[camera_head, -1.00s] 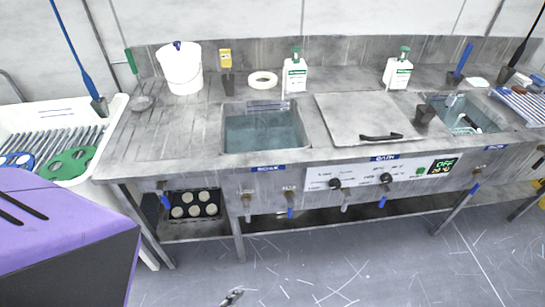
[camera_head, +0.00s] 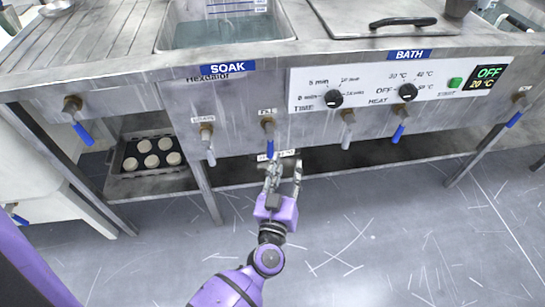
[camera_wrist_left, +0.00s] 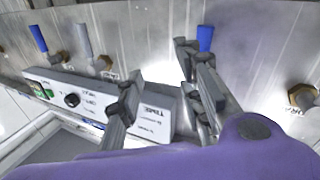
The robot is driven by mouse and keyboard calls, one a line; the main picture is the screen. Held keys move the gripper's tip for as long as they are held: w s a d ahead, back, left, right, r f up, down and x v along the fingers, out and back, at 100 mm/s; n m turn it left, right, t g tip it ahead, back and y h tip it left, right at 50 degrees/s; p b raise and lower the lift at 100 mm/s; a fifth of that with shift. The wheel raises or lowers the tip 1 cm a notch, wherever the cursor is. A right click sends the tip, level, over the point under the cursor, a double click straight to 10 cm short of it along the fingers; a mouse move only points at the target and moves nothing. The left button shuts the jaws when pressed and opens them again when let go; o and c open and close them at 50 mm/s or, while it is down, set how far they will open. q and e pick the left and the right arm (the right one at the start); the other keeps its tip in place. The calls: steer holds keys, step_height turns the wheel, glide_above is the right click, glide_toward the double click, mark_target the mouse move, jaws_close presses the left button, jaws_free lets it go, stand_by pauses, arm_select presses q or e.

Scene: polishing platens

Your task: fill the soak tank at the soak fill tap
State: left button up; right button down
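The soak tank (camera_head: 284,24) is a steel basin at the top of the head view, with bluish water (camera_head: 220,33) inside and a level scale on its back wall. Its blue SOAK label (camera_head: 228,66) is on the front edge. The soak fill tap (camera_head: 268,126) is on the front panel below, its blue lever (camera_head: 270,148) hanging down. My left gripper (camera_head: 283,162) is open just below and beside this lever; contact cannot be told. In the left wrist view, the blue lever (camera_wrist_left: 205,38) shows beyond one finger of the spread gripper (camera_wrist_left: 160,80). My right gripper is out of view.
A grey-levered tap (camera_head: 207,143) is left of the fill tap; another grey-levered tap (camera_head: 347,130) is to the right. The control panel (camera_head: 385,85) has dials and an OFF display. A tray of round pieces (camera_head: 150,157) sits on the lower shelf. The floor in front is clear.

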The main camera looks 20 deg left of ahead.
mark_target(270, 151)
arm_select(q)
steer(key=s+a+g+y, duration=0.1)
steer(key=s+a+y, duration=0.15)
steer(key=a, duration=0.25)
steer(key=shift+y, duration=0.35)
steer(key=x, duration=0.2)
steer(key=b+x, duration=0.1)
steer(key=x, duration=0.2)
steer(key=f+x, duration=0.1)
steer(key=x, duration=0.2)
steer(key=shift+w+d+f, duration=0.1)
steer(key=shift+w+d, duration=0.2)
jaws_close()
